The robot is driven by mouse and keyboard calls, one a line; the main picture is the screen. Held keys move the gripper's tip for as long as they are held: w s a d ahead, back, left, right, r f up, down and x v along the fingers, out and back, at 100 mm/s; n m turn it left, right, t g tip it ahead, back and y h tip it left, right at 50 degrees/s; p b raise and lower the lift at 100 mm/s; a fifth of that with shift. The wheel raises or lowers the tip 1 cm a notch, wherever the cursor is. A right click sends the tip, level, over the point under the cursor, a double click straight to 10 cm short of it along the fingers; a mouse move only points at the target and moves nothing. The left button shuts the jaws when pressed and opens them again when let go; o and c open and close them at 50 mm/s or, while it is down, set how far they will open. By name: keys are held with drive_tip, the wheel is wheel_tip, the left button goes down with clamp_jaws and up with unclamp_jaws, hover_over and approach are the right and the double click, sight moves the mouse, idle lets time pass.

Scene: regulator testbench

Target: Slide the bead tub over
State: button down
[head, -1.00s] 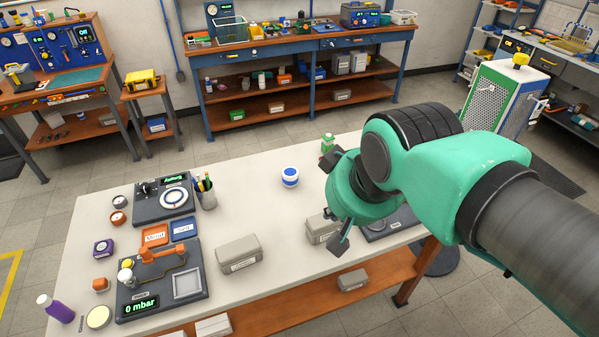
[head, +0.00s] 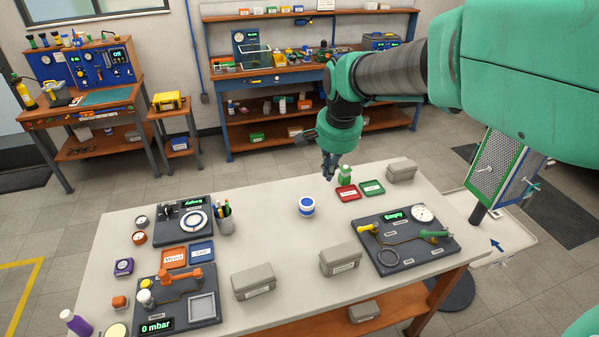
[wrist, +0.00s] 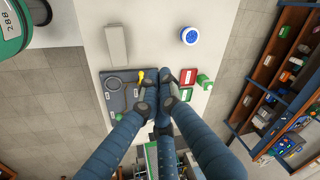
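The bead tub, seemingly the small round white tub with a blue band (head: 307,206), stands upright on the pale workbench (head: 265,228). In the wrist view its blue lid (wrist: 190,36) shows at the top, right of centre. My gripper (head: 328,175) points down behind and slightly right of the tub in the head view, above the bench and apart from it. In the wrist view my gripper (wrist: 161,98) has its fingers drawn close together, with nothing seen held between them.
A green bottle (head: 345,174), a red tray (head: 347,193) and a green tray (head: 372,188) are near my gripper. A dark test panel (head: 405,250) lies to the right. Grey boxes (head: 340,259) and a pen cup (head: 226,222) stand around. The bench close around the tub is clear.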

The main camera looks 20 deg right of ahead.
sight(307, 207)
drive_tip(key=w+d+f+m+g+p, duration=0.1)
drive_tip(key=w+d+f+m, duration=0.3)
drive_tip(key=w+f, duration=0.6)
drive_tip(key=w+d+f+m+g+p, duration=0.1)
drive_tip(key=w+d+f+m+p, duration=0.2)
drive_tip(key=w+f, duration=0.7)
drive_tip(key=d+f+m, duration=0.1)
drive_tip(key=d+m, duration=0.1)
drive_tip(key=shift+d+f+g, duration=0.3)
drive_tip(key=shift+d+g, duration=0.1)
drive_tip(key=shift+f, duration=0.1)
wheel_tip(307, 207, down, 10)
drive_tip(key=shift+a+f+b, duration=0.1)
drive_tip(key=shift+f+b, duration=0.05)
drive_tip(key=shift+b, duration=0.45)
drive_tip(key=shift+a+r, duration=0.25)
drive_tip(key=shift+a, duration=1.7)
